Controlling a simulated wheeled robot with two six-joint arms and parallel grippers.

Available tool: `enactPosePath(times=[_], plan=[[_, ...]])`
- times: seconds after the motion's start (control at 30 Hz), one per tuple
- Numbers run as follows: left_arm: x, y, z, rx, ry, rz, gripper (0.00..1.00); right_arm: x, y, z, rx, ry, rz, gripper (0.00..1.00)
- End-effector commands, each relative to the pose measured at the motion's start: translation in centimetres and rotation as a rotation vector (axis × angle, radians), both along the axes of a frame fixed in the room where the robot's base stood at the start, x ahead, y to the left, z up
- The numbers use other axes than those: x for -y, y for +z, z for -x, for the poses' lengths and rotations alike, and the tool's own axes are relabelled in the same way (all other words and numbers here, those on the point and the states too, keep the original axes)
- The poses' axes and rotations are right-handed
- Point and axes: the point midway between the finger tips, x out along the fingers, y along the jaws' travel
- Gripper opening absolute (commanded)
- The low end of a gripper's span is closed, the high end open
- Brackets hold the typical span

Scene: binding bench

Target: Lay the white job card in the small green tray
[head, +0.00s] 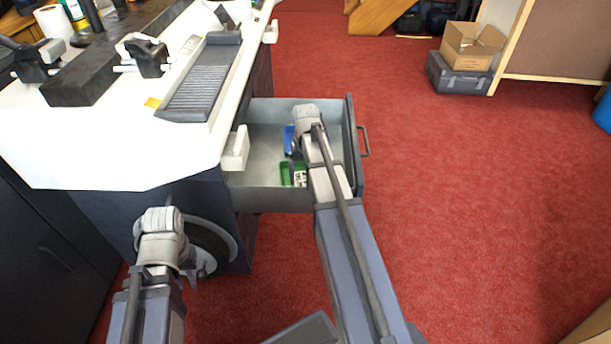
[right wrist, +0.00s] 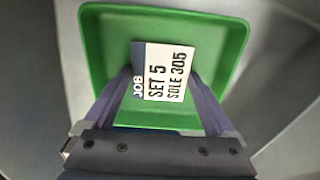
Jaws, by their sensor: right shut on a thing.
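The small green tray (head: 285,175) lies in the open drawer; it fills much of the right wrist view (right wrist: 95,50). The white job card (right wrist: 165,72) has a dark blue JOB band and reads "SET 5 SOLE 305". In the head view the card (head: 299,179) shows at the tray's right side. My right gripper (right wrist: 165,90) is over the tray, shut on the card between its fingers. I cannot tell whether the card touches the tray floor. My left gripper (head: 192,275) hangs before the bench front, its fingers mostly hidden by its wrist.
The grey drawer (head: 265,145) stands open, its front panel (head: 354,150) to the right of my right arm. A blue item (head: 289,140) lies in it behind the green tray. The white benchtop (head: 100,140) holds tools and a ridged dark board (head: 205,80).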

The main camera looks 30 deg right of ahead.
Motion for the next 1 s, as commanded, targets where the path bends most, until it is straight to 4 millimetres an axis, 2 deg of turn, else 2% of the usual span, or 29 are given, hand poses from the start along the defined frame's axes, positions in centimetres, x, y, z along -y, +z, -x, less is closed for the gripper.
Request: enactPosePath(times=[0.03, 0.07, 0.13, 0.57, 0.77, 1.0], plan=[[0.0, -0.4, 0.0, 0.000, 0.000, 0.000, 0.26, 0.0, -0.4, 0.0, 0.000, 0.000, 0.000, 0.31], [0.0, -0.2, 0.0, 0.000, 0.001, 0.000, 0.26, 0.0, -0.2, 0.0, 0.000, 0.000, 0.000, 0.93], [0.0, -0.2, 0.0, 0.000, 0.000, 0.000, 0.26, 0.0, -0.2, 0.0, 0.000, 0.000, 0.000, 1.00], [0.0, 0.5, 0.0, 0.000, 0.000, 0.000, 0.26, 0.0, 0.5, 0.0, -0.001, 0.000, 0.000, 1.00], [0.0, 2.4, 0.0, -0.001, -0.002, -0.001, 0.26, 0.0, 2.4, 0.0, 0.000, 0.000, 0.000, 1.00], [-0.1, 5.9, 0.0, 0.000, 0.002, -0.004, 0.26, 0.0, 5.9, 0.0, 0.000, 0.000, 0.000, 1.00]])
